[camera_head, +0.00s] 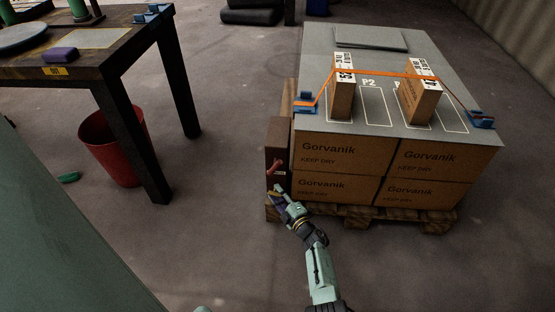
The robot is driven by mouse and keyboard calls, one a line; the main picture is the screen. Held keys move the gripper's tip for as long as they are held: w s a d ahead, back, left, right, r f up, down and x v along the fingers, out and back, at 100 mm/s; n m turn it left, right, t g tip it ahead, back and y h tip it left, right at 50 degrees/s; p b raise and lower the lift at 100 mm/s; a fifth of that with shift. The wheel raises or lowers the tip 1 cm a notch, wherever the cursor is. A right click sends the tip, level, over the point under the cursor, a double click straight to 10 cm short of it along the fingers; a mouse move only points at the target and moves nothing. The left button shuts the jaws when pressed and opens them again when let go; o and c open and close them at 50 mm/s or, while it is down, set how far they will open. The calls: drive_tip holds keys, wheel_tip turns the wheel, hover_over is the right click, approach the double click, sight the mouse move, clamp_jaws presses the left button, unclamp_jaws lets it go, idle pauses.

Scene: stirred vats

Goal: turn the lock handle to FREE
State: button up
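A dark brown box (277,143) stands upright at the left front corner of the loaded pallet. A small red handle (275,166) sticks out of its front face and looks tilted. A small pale mark shows just below the handle; any wording on it is too small to read. My gripper (277,191) is just below the handle, in front of the box's lower part. I cannot tell whether it touches the box or the handle. Its fingers are too small to tell whether they are open or shut, and they hide part of the lower box.
Cartons marked Gorvanik sit on a wooden pallet (354,214) under a grey top sheet (375,63). An orange strap (385,74) crosses two small upright boxes there. A dark table (100,64) and a red bin (104,150) stand left.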

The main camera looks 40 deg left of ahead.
clamp_jaws()
drive_tip(key=shift+r+n+p, duration=0.1)
drive_tip(key=shift+n+p, duration=0.2)
drive_tip(key=shift+p, duration=0.1)
idle(0.6)
drive_tip(key=h+p, duration=0.1)
drive_tip(key=n+p, duration=0.1)
drive_tip(key=p, duration=0.1)
drive_tip(key=shift+s+r+n+h+p, duration=0.1)
drive_tip(key=shift+r+n+h+p, duration=0.2)
drive_tip(key=shift+r+h, duration=0.1)
drive_tip(key=n+h+p, duration=0.2)
drive_tip(key=p, duration=0.2)
drive_tip(key=shift+r, duration=0.15)
drive_tip(key=n+h+p, duration=0.2)
drive_tip(key=p, duration=0.2)
drive_tip(key=shift+s+a+h+p, duration=0.1)
drive_tip(key=shift+a+h+p, duration=0.05)
drive_tip(key=shift+h+p, duration=0.2)
drive_tip(key=shift+n+t+h+p, duration=0.3)
drive_tip(key=shift+n+h+p, duration=0.25)
drive_tip(key=shift+n, duration=0.05)
drive_tip(key=shift+f, duration=0.2)
